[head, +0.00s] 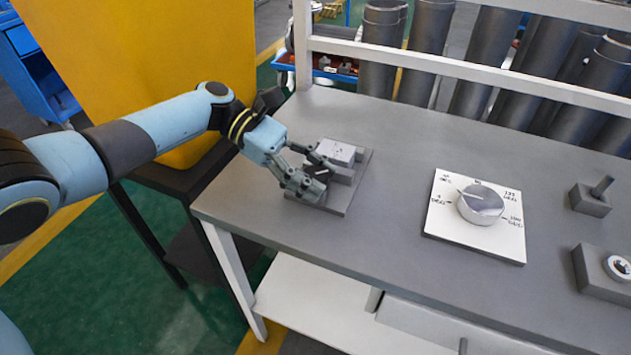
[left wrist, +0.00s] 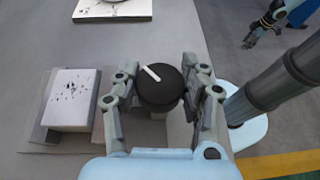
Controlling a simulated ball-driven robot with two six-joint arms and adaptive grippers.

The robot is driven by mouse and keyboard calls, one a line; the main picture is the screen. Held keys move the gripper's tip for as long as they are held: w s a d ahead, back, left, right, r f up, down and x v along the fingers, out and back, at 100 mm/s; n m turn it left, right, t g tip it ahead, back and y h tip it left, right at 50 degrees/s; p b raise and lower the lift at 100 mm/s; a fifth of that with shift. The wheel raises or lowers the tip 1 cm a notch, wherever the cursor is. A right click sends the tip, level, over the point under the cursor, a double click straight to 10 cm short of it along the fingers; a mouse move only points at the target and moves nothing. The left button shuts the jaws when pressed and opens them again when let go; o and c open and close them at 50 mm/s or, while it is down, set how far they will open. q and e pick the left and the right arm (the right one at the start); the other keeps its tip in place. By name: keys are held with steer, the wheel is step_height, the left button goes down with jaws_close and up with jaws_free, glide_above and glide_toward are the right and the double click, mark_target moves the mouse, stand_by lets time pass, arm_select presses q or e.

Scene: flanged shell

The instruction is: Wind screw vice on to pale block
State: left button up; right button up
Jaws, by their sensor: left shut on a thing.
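The screw vice (head: 345,195) is a grey base plate with raised grey parts, near the left end of the bench. The pale block (head: 338,151) sits in it, light-topped; it also shows at the left in the left wrist view (left wrist: 73,98). My left gripper (head: 316,181) is shut on the vice's dark round knob (left wrist: 159,88), with one finger on each side. The knob has a white line, tilted down to the right in the wrist view. I cannot tell whether the vice jaw touches the block. My right gripper (left wrist: 262,32) shows small at the wrist view's upper right, its opening unclear.
A white plate with a silver dial (head: 481,204) lies to the right of the vice. Grey blocks, one with a peg (head: 591,197) and one with a ring (head: 605,275), stand at the far right. A white rail runs along the back edge. Bare bench lies between vice and dial.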

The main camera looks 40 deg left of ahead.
arm_select(q)
steer(key=shift+m+g+b, duration=1.35)
steer(key=shift+m+g, duration=0.85)
steer(key=shift+g, duration=0.4)
steer(key=o, duration=1.2)
steer(key=v, duration=0.7)
steer(key=shift+w+a+r, duration=0.1)
steer(key=shift+a, duration=0.15)
